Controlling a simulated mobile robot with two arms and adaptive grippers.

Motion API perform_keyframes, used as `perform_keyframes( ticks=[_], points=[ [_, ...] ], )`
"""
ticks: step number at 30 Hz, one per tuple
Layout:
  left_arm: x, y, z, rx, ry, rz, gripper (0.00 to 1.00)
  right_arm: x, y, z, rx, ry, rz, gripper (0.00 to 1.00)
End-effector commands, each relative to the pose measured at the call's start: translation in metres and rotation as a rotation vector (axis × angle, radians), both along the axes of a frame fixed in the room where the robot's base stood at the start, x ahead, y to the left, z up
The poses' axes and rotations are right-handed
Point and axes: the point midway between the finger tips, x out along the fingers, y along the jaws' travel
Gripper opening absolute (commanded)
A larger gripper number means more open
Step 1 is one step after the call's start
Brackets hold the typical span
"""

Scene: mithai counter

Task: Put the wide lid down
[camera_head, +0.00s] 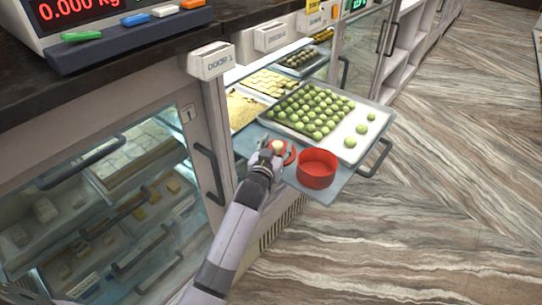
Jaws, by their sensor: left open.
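A red round lid (290,155) with what looks like a pale knob (277,146) shows at the fingers of my left gripper (276,149). My left gripper is open around or just over the knob; whether it touches it I cannot tell. The gripper hides much of the lid, which seems to be at the pulled-out shelf (331,186). A red round container (317,168), open at the top, stands on this shelf just right of the lid. My right gripper is not in view.
A metal tray (374,137) of green round sweets lies behind the container. More trays of sweets are inside the case. A door with a handle (209,174) stands left of my arm. A scale (130,40) is on the dark counter. The floor at right is clear.

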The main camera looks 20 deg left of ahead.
Motion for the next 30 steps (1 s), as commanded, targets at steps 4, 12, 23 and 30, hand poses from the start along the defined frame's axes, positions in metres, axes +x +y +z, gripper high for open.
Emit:
perform_keyframes(
  ticks=[4, 12, 23, 30],
  points=[
    [-0.027, -0.001, 0.003, -0.001, 0.001, 0.0, 0.48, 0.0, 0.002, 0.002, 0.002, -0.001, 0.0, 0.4],
    [-0.082, -0.004, 0.012, -0.002, 0.002, 0.001, 0.48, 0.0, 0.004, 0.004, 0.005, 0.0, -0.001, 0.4],
    [-0.11, -0.006, 0.017, -0.001, 0.0, 0.001, 0.48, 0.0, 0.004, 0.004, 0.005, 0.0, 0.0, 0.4],
    [-0.112, -0.009, 0.006, 0.004, 0.015, -0.011, 0.48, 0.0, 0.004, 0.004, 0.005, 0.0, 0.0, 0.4]
  ],
)
